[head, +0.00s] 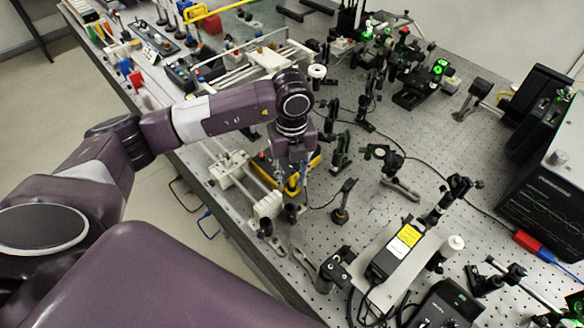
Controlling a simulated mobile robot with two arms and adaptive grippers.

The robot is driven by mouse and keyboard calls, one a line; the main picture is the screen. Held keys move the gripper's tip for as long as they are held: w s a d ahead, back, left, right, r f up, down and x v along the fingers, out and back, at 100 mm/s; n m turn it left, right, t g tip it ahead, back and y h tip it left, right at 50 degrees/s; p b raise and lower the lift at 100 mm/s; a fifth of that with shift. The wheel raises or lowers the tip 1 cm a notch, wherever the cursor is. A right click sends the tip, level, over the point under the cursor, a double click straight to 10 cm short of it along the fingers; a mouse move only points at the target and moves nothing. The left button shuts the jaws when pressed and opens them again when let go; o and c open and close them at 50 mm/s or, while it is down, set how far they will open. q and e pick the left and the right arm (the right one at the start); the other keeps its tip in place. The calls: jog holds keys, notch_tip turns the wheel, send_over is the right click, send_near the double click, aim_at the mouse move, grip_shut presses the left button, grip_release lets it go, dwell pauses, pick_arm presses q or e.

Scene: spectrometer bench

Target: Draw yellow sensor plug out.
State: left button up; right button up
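My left gripper (291,178) points down over a rail assembly near the bench's front edge. A small yellow part (293,188), which looks like the yellow sensor plug, shows at its fingertips. The fingers sit close around or just above this part; I cannot tell whether they touch it. The gripper body hides much of the spot, so its finger opening is unclear. A yellow bar (313,163) shows just right of the fingers. My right gripper is out of view.
The perforated optical bench (440,150) is crowded with posts and mounts. A black post mount (341,202) stands close right of the gripper. A white-and-yellow labelled box (398,248) lies front right. A dark display unit (548,215) stands at the right edge.

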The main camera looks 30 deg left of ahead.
aim_at(292, 176)
pick_arm(q)
grip_shut()
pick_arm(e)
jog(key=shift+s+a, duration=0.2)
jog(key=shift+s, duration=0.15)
pick_arm(q)
jog(key=shift+r, duration=0.1)
jog(key=shift+r+p, duration=0.85)
jog(key=shift+r, duration=0.65)
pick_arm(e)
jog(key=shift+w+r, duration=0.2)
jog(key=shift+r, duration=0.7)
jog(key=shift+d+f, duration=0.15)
